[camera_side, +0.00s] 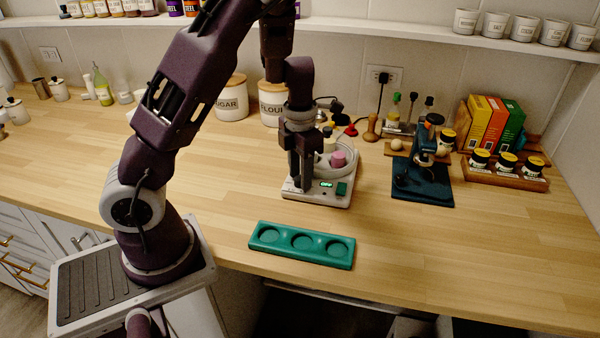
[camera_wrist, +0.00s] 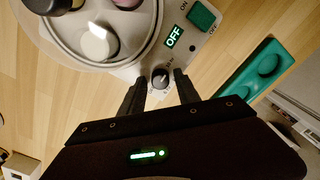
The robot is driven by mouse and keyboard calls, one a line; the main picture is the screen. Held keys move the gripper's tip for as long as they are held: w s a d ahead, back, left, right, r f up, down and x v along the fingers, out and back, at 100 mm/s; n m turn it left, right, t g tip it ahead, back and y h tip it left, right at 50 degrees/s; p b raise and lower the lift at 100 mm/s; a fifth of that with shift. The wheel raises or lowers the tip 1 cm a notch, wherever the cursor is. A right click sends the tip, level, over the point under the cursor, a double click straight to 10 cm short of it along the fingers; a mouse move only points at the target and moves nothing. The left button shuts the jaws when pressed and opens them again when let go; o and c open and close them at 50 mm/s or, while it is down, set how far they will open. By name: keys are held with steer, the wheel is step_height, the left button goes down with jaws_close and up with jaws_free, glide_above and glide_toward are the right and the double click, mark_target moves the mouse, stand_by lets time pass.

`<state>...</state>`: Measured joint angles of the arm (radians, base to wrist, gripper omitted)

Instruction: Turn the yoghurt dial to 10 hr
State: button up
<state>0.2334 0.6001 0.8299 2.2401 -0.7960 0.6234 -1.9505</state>
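The yoghurt maker (camera_side: 318,197) is a pale unit on the counter with a round tray and a lit display reading OFF (camera_wrist: 173,37). A green square button (camera_wrist: 202,16) sits beside the display; it also shows in the side view (camera_side: 341,188). The small dark dial (camera_wrist: 160,77) with a light pointer line is near the unit's edge in the wrist view. My gripper (camera_wrist: 159,76) points down over it, with one finger on each side of the dial and small gaps visible. In the side view my gripper (camera_side: 301,184) hides the dial. Whether the fingers reach dial height is unclear.
A green three-hollow tray (camera_side: 301,260) lies empty in front of the unit. A pink-topped jar (camera_side: 338,159) stands in the round tray. A dark blue stand (camera_side: 422,185) is to the right, and sugar and flour canisters (camera_side: 231,103) are behind. Counter at right front is clear.

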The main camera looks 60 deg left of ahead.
steer(key=shift+o, duration=0.2)
steer(key=shift+r, duration=0.1)
step_height(320, 180, up, 7)
steer(key=shift+f, duration=0.1)
steer(key=s+d+r+m+t+h, duration=0.1)
steer(key=s+d+r+m, duration=0.45)
steer(key=m, duration=0.55)
steer(key=s+d+r+m+t+h, duration=0.2)
steer(key=s+d+r+m, duration=0.25)
steer(key=d+m, duration=0.4)
steer(key=s+r+m+t+y, duration=0.2)
steer(key=s+m, duration=0.5)
steer(key=m, duration=0.9)
steer(key=shift+s+r+t+y, duration=0.2)
steer(key=shift+s+t+y, duration=0.1)
steer(key=shift+s+y, duration=0.15)
